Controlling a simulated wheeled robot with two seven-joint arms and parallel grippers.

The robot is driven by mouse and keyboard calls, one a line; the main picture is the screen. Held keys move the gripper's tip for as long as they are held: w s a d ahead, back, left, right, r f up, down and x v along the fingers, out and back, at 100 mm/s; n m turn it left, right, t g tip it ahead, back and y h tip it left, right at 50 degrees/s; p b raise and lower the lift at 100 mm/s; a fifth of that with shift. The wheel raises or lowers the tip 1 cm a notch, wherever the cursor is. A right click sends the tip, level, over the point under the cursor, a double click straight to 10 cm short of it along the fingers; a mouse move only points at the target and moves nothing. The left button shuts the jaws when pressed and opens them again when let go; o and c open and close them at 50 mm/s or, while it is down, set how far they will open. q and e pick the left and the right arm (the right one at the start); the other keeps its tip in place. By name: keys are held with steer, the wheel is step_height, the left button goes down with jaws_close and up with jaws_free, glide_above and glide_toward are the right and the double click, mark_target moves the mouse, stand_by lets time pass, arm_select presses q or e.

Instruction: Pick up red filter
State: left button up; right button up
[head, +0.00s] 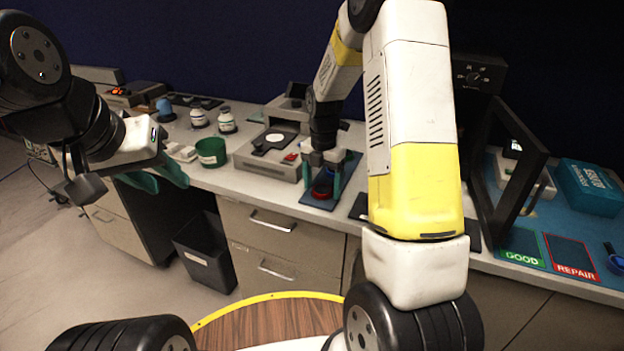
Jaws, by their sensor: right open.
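A red round piece (321,190), likely the red filter, sits on a dark blue mat (318,201) on the workbench. It is partly hidden by my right gripper (322,184). That gripper points down with its teal fingers apart, one on each side of the red piece. Whether the fingers touch it I cannot tell. My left gripper (164,182), also with teal fingers, hangs at the left near the bench's front edge, far from the red piece. The gap between its fingers is unclear.
A grey device (268,160) and a green cup (211,153) stand left of the mat. White-topped jars (227,122) stand behind. At right are a black frame (518,205), a teal box (590,188), and GOOD (522,247) and REPAIR (572,258) mats. A dark bin (205,253) stands below.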

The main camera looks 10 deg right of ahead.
steer(key=c, duration=1.5)
steer(key=shift+o, duration=0.2)
steer(key=shift+r, duration=0.1)
